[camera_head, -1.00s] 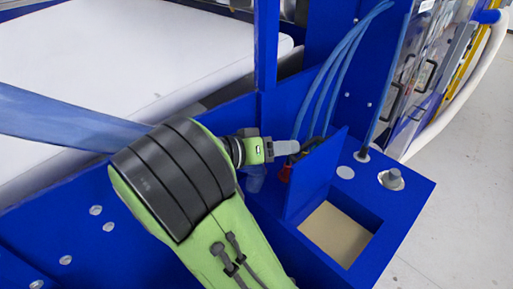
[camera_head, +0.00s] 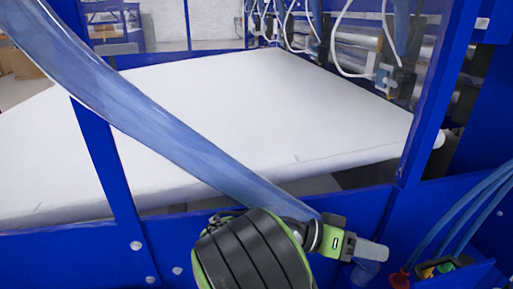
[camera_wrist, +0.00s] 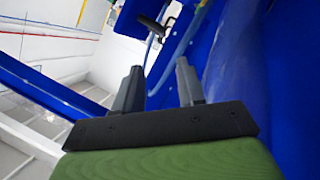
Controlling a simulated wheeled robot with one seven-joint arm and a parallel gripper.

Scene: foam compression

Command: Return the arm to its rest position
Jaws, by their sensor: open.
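My green and black arm (camera_head: 255,255) shows at the bottom middle of the head view, folded in front of the blue frame. My gripper (camera_head: 375,250) points to the right there, over a small blue knob-like part. In the wrist view my gripper (camera_wrist: 158,82) has its two grey fingers well apart, with nothing between them. The arm's lower links are out of view.
A blue machine frame (camera_head: 115,170) with upright posts surrounds a wide white conveyor bed (camera_head: 230,110). A translucent blue band (camera_head: 150,120) crosses diagonally down to the arm. Blue cables (camera_head: 465,220) and red, yellow and green connectors (camera_head: 430,270) lie right of my gripper.

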